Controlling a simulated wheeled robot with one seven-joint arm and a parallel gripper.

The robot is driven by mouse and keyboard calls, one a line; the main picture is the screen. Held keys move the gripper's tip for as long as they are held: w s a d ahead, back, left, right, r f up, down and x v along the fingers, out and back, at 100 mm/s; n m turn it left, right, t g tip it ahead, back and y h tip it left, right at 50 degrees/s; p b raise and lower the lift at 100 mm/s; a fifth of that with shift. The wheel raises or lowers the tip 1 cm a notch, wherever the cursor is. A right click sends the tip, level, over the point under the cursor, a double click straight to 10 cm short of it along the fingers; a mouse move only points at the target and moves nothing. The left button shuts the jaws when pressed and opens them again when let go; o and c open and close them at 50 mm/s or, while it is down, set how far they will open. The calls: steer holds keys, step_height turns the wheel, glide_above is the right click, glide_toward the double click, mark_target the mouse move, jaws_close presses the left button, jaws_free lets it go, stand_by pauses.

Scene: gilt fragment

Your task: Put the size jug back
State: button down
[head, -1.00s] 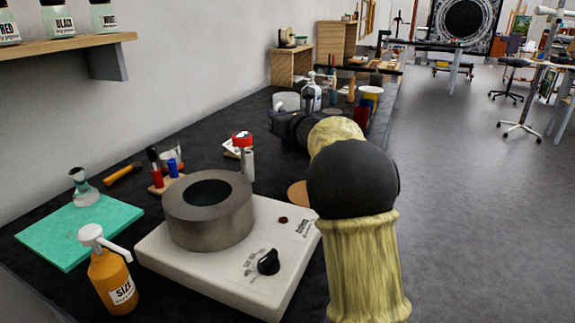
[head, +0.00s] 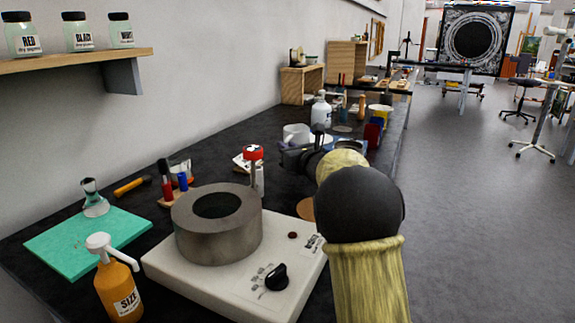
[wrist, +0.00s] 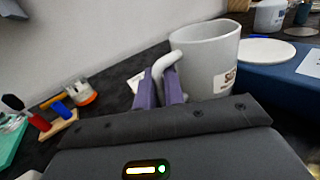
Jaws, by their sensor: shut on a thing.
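The size jug is a white mug-like jug (head: 297,132) with a printed label, partly hidden by my gripper in the head view. In the wrist view the jug (wrist: 207,58) is upright, its label partly cut off by my wrist housing. My gripper (wrist: 162,84) has its purple fingers shut on the jug's white handle (wrist: 168,66). In the head view my gripper (head: 290,156) is a dark shape just in front of the jug, over the dark bench (head: 262,117). I cannot tell whether the jug's base touches the bench.
A hotplate (head: 225,291) carrying a grey ring-shaped pot (head: 219,237) stands nearby. Blue and white items (wrist: 280,72) lie right of the jug.

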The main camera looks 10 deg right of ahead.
steer(key=shift+f+b, duration=0.75)
steer(key=shift+f, duration=1.75)
steer(key=shift+f, duration=0.15)
steer(key=c, duration=1.5)
jaws_free()
steer(key=shift+r, duration=0.25)
steer(key=v, duration=1.2)
steer(key=shift+f, duration=0.15)
steer(key=shift+w, duration=0.1)
